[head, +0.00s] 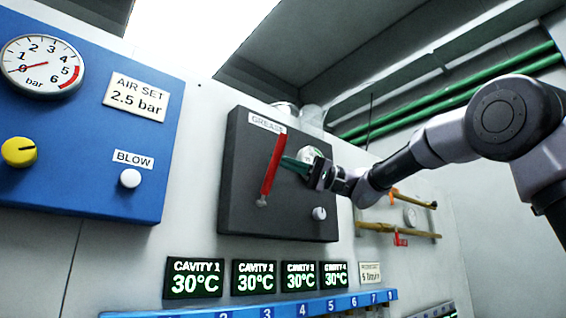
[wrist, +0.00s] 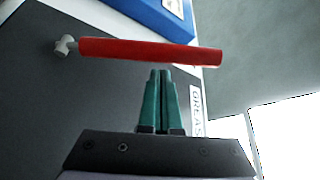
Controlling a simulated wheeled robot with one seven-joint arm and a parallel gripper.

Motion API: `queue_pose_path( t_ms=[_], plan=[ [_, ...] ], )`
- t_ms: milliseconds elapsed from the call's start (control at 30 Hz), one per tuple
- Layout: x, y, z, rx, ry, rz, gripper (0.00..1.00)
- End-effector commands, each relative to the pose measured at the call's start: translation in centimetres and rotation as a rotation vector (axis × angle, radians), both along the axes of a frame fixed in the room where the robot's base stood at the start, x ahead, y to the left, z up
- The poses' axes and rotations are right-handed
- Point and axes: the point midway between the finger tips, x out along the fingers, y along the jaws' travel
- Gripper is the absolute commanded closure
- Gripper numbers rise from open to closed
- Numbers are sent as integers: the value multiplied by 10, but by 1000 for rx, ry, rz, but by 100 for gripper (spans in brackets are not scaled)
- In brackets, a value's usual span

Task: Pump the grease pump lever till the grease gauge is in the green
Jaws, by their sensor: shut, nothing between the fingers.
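The red grease pump lever (head: 271,167) hangs on the dark grey grease panel (head: 235,212), slightly tilted, with its pale pivot at the lower end. In the wrist view the red lever (wrist: 150,52) lies across the picture, just beyond my fingertips. My gripper (head: 285,161) is at the right side of the lever, its green fingers shut and empty. The fingertips (wrist: 160,72) look close to the lever; I cannot tell whether they touch it. The round grease gauge (head: 309,154) is partly hidden behind my gripper, and its needle cannot be read.
A grey knob (head: 319,213) sits low on the grease panel. To the left is a blue panel (head: 60,190) with a bar gauge (head: 42,67), yellow knob (head: 19,152) and white BLOW button (head: 130,178). Cavity displays (head: 194,278) run below. Brass pipes (head: 400,230) lie right.

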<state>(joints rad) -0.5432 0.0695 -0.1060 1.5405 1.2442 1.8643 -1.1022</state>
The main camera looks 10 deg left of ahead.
Motion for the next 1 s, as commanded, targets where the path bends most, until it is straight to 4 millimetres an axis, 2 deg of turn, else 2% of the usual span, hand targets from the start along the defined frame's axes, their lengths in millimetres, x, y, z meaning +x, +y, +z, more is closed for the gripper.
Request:
queue_pose_path(
  t_ms=[1000],
  plan=[
    [-10, -11, -8, 63, -54, -2, 100]
  ],
)
